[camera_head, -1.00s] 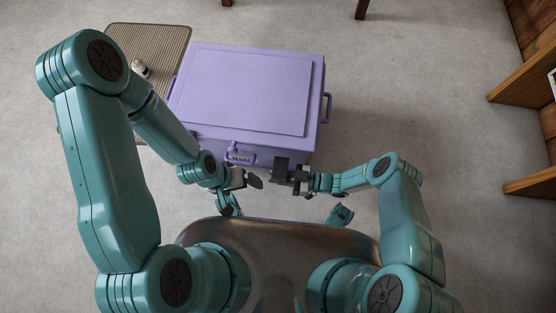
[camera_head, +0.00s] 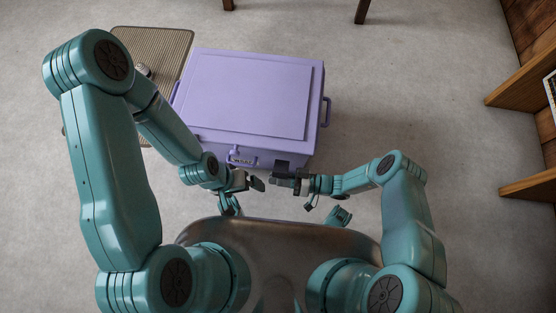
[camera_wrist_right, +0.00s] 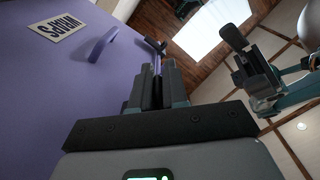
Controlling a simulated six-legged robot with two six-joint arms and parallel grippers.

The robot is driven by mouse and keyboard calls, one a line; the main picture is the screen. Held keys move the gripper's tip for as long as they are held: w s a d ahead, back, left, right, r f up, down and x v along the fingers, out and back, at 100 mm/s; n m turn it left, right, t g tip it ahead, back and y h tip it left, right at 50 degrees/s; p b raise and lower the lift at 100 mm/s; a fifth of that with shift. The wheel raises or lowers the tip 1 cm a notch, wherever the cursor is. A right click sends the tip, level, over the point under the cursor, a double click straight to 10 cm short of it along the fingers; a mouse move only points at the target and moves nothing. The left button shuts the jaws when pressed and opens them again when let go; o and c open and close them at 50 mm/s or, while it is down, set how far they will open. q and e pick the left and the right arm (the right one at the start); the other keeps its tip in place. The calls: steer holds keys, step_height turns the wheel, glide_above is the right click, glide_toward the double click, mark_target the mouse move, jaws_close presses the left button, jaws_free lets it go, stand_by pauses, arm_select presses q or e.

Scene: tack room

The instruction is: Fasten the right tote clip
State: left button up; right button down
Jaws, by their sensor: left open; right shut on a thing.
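The lilac tote (camera_head: 250,95) stands in front of me with its lid (camera_head: 245,90) down. My right gripper (camera_head: 272,181) is just off the tote's front, near its right side. In the right wrist view it (camera_wrist_right: 157,88) is shut on a thin purple piece (camera_wrist_right: 157,63), apparently the right clip; its far end is dark. Whether the clip is hooked cannot be told. A curved purple clip or handle (camera_wrist_right: 102,45) shows beside the label (camera_wrist_right: 60,26). My left gripper (camera_head: 252,183) is open and empty, left of the right one; it also shows in the right wrist view (camera_wrist_right: 250,62).
A brown ribbed mat (camera_head: 160,45) lies behind left, with a small pale object (camera_head: 143,70) on it. A dark square (camera_head: 283,163) is on the tote's front. Wooden shelving (camera_head: 525,80) stands at the far right. Grey floor right of the tote is clear.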

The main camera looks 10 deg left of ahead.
steer(key=shift+w+m, duration=0.15)
steer(key=shift+m, duration=0.15)
steer(key=c, duration=1.2)
jaws_free()
arm_select(q)
steer(key=shift+f, duration=0.1)
arm_select(e)
steer(key=shift+d, duration=0.15)
